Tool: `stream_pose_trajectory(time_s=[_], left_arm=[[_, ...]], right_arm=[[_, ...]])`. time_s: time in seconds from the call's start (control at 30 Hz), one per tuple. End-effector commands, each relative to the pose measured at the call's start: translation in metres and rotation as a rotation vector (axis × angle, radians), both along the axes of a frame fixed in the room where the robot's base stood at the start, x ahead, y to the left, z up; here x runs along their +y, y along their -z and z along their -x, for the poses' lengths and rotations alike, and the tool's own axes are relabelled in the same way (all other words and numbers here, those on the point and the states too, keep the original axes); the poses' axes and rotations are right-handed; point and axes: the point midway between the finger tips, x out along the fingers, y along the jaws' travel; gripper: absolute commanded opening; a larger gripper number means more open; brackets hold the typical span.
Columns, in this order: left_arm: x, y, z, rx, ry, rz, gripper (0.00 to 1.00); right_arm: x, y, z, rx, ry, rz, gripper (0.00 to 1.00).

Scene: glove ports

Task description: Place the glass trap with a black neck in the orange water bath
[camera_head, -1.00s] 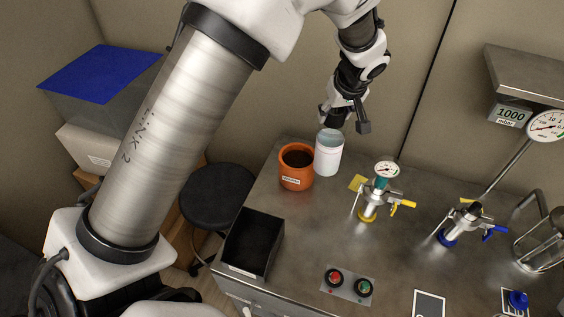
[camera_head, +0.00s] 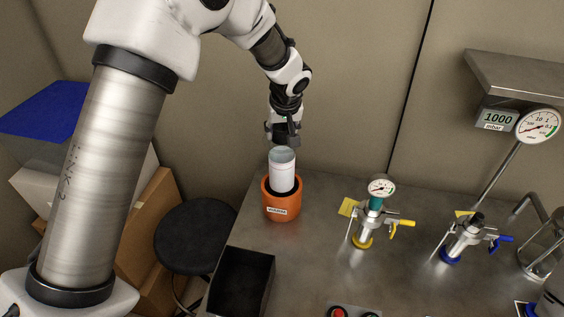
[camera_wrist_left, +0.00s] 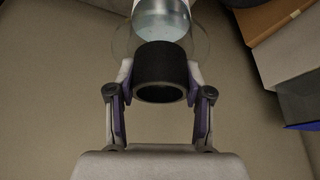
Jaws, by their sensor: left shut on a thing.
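The glass trap (camera_head: 281,172) has a clear rounded top and a white body. Its black neck (camera_wrist_left: 161,72) is between the fingers of my left gripper (camera_head: 283,138), which is shut on it. The trap hangs upright below the gripper, and its body also shows in the wrist view (camera_wrist_left: 162,14). The orange water bath (camera_head: 282,207) is a round labelled pot on the bench. The trap's lower end overlaps the bath's opening; how deep it sits, or whether it touches the bottom, cannot be told. My right gripper is not in view.
A black open box (camera_head: 241,281) stands in front of the bath. A yellow-handled valve with gauge (camera_head: 366,228) and a blue-handled valve (camera_head: 462,240) stand to the right. A shelf (camera_head: 520,75) juts out at upper right. The bench between bath and yellow valve is clear.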

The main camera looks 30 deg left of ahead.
Motion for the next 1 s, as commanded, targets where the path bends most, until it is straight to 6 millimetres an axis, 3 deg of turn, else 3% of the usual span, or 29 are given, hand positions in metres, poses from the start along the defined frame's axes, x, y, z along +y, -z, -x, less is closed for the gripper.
stream_pose_trajectory(time_s=[0.1, 0.43, 0.87, 0.9, 0.97, 1.0], left_arm=[[0.0, 0.033, 0.001, 0.005, 0.0, 0.001, 0.0], [0.0, 0.086, 0.0, 0.002, 0.001, 0.0, 0.0], [0.0, 0.096, -0.001, -0.002, -0.001, 0.0, 0.0], [0.0, 0.097, 0.0, -0.001, -0.001, 0.001, 0.54], [0.0, 0.095, 0.0, 0.0, -0.001, 0.0, 0.75], [0.0, 0.095, 0.0, 0.0, -0.001, 0.0, 0.76]], right_arm=[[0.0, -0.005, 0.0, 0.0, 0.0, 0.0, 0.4], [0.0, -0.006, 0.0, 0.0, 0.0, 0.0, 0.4], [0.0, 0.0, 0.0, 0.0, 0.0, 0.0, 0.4], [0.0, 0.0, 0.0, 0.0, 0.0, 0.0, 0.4], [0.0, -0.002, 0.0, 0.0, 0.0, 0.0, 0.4], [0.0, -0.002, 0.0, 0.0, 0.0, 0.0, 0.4]])
